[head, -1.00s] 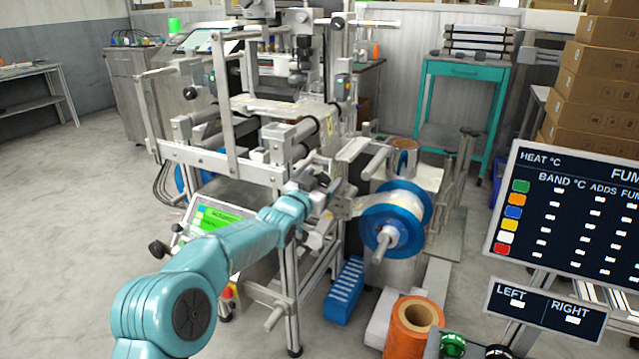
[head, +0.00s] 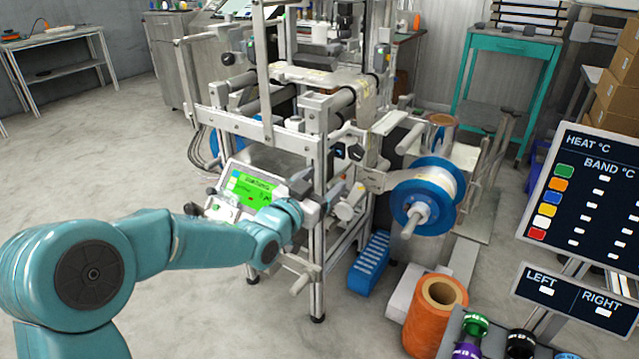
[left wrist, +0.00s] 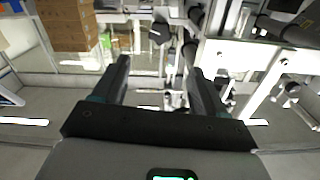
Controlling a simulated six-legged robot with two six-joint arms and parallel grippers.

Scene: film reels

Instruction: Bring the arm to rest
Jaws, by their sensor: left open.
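My left arm (head: 190,240) comes in from the left in the head view, bent at the elbow. My left gripper (head: 333,188) is at its end, in front of the machine frame (head: 318,160) and left of the blue-flanged film reel (head: 428,195). In the left wrist view the gripper (left wrist: 158,85) has its two dark fingers spread apart with nothing between them. Machine parts show beyond the fingers there. In the head view the fingertips are small and partly lost against the metal frame. My right gripper is in neither view.
An orange roll (head: 436,315) stands at the lower right near a blue slotted box (head: 369,264). A dark signboard (head: 585,200) stands on the right. A green screen (head: 250,190) sits behind my forearm. The floor on the left is open.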

